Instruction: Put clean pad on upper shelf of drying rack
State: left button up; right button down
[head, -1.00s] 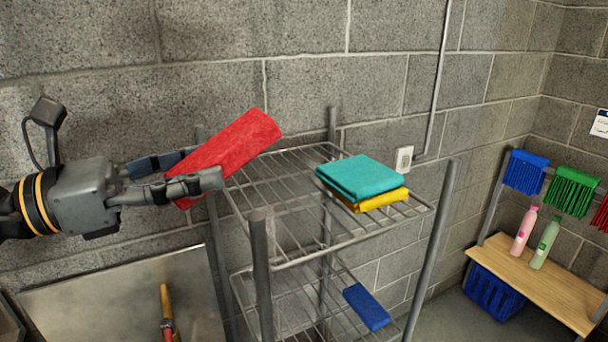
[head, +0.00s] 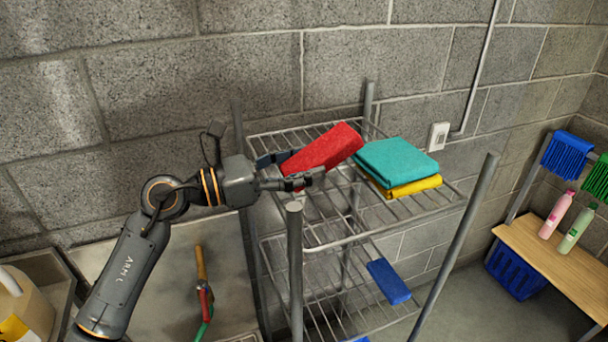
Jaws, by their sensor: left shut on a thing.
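My left gripper (head: 290,170) is shut on a red pad (head: 328,150). The pad is tilted, its far right end raised, over the left part of the upper shelf (head: 335,229) of the wire drying rack (head: 295,265). I cannot tell whether the pad touches the wires. A teal pad (head: 397,160) lies on a yellow pad (head: 412,187) on the right part of the same shelf, close to the red pad's right end. A blue pad (head: 388,281) lies on the lower shelf. My right gripper is not in view.
Rack posts (head: 452,250) rise above the shelf at its corners. A grey block wall (head: 250,70) stands behind. A wooden bench (head: 550,262) with a pink bottle (head: 556,214) and a green bottle (head: 576,228) is at right.

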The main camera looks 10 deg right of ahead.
aim_at(304, 199)
pick_arm(q)
jog(key=f, duration=0.1)
jog(key=f+p, duration=0.2)
jog(key=shift+w+d, duration=0.25)
jog(key=shift+d, duration=0.15)
jog(key=shift+f, duration=0.4)
jog(key=shift+a+f, duration=0.1)
jog(key=shift+f, duration=0.15)
jog(key=o, duration=1.2)
jog(key=shift+o, duration=0.2)
